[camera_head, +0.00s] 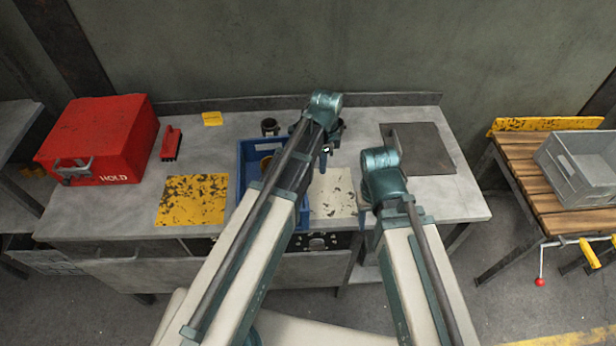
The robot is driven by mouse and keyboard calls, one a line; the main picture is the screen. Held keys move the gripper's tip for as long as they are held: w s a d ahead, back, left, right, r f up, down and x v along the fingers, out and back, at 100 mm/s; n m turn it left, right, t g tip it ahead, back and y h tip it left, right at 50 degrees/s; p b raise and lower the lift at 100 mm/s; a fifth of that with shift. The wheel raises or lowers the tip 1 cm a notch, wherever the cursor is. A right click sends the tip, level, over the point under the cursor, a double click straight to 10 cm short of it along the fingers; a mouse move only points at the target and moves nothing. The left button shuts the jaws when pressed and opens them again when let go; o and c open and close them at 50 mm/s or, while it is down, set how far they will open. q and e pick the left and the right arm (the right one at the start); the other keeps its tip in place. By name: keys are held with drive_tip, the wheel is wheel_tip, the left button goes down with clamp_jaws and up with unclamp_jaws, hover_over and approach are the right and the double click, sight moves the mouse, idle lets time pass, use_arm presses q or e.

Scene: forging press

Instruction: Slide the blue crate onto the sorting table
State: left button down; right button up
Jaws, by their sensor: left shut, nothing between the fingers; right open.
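The blue crate (243,168) stands on a grey-topped table (120,210), left of centre. My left gripper (325,154) is small in view beyond the crate's right side. It is shut and empty, and whether it touches the crate cannot be seen. My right arm comes in right of centre, and its gripper is hidden behind the arm. Which table is the sorting table is not marked; a wooden slatted table (522,175) stands apart at the right.
A red box marked HOLD (98,140), a red brush (171,144) and a worn yellow patch (193,200) are left of the crate. A small dark cup (269,127) stands behind it. A dark plate (425,150) lies to the right. A grey crate (582,168) occupies the wooden table.

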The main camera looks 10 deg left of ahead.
use_arm(q)
drive_tip(key=shift+f, duration=0.1)
wheel_tip(320, 180, down, 10)
drive_tip(key=b, duration=1)
drive_tip(key=shift+s+a+f, duration=0.1)
drive_tip(key=shift+a+f, duration=0.05)
drive_tip(key=shift+a, duration=0.05)
drive_tip(key=a, duration=0.2)
drive_tip(key=s+a, duration=0.1)
drive_tip(key=shift+a+r, duration=0.15)
drive_tip(key=shift+r, duration=0.15)
drive_tip(key=shift+a, duration=0.1)
drive_tip(key=s+a, duration=0.2)
drive_tip(key=a, duration=0.6)
drive_tip(key=s+a, duration=0.3)
drive_tip(key=a, duration=0.6)
drive_tip(key=s+a, duration=0.2)
drive_tip(key=a, duration=0.7)
drive_tip(key=shift+s, duration=0.3)
drive_tip(key=shift+d, duration=0.15)
